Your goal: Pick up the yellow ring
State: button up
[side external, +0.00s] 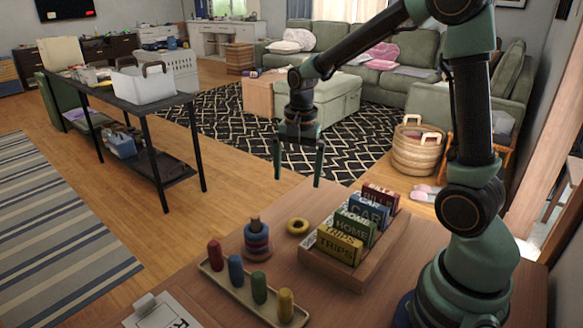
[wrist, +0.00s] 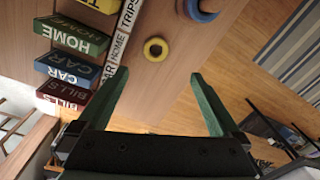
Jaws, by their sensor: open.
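The yellow ring (side external: 298,226) lies flat on the wooden table between the stacked-ring post and the card organiser. It also shows in the wrist view (wrist: 156,49), beyond my fingertips and roughly midway between their lines. My gripper (side external: 298,180) is open and empty, with its two green fingers pointing down above the table's far edge. In the wrist view my gripper (wrist: 158,76) has its fingers wide apart, with bare table and floor between them. Nothing touches the ring.
A tray (side external: 232,290) with several coloured pegs is in front. A paper (side external: 165,312) lies at the front left.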

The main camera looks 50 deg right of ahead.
aim_at(298, 220)
jog(key=f, duration=0.5)
jog(key=f+m, duration=0.1)
jog(key=f, duration=0.4)
jog(key=d+f+m, duration=0.1)
jog(key=f, duration=0.4)
jog(key=shift+w+g, duration=0.2)
jog(key=shift+g, duration=0.2)
jog(key=shift+r, duration=0.1)
jog(key=c, duration=1.3)
